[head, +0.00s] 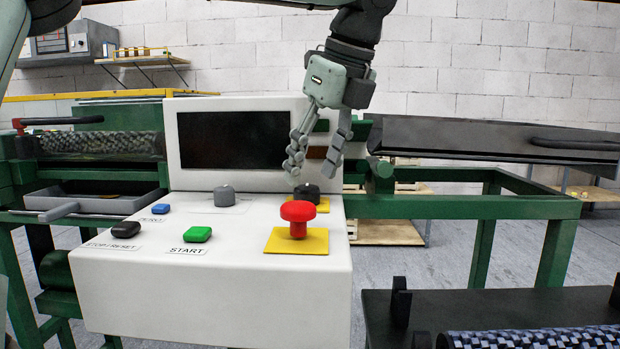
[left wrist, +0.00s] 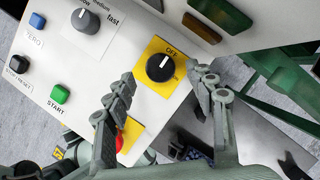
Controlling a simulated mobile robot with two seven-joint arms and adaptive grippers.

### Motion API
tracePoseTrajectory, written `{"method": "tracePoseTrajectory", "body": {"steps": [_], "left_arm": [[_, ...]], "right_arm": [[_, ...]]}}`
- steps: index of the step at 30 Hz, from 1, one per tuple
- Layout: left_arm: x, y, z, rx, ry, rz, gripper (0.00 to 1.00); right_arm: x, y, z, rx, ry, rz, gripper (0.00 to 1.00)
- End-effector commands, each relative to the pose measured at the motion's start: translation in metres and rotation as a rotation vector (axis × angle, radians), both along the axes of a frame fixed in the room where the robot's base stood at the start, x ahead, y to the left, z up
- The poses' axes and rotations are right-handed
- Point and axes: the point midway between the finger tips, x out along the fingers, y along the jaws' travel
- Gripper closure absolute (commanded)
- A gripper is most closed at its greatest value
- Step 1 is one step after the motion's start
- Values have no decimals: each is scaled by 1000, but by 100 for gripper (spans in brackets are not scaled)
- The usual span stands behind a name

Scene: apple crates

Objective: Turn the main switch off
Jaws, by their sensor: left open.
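The main switch (head: 307,193) is a black rotary knob on a yellow plate, on the white control panel (head: 210,280) behind the red emergency button. In the left wrist view the knob (left wrist: 160,68) shows a short white mark, with the word OFF printed on the plate above it. I cannot tell exactly where the mark points. My left gripper (head: 312,168) hangs above the switch with its fingers pointing down, open and empty. In the left wrist view its fingers (left wrist: 160,76) stand either side of the knob, with no clear contact. My right gripper is not in view.
The red mushroom button (head: 298,217) stands close in front of the switch. A grey speed knob (head: 224,195) and the blue, black and green (head: 197,234) buttons are to the left. The dark screen (head: 235,140) rises behind. Green machine frame (head: 460,207) stands at right.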

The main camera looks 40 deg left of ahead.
Motion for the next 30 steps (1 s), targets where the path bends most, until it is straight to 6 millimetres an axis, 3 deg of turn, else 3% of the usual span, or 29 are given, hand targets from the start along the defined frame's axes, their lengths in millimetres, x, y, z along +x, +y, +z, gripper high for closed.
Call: {"method": "tracePoseTrajectory", "body": {"steps": [6,10,30], "left_arm": [[-2,-13,31,-2,0,0,45],[-3,-17,41,-1,1,0,45],[-4,-18,43,0,1,0,45]], "right_arm": [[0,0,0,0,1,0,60],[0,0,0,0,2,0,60],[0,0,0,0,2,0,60]]}}
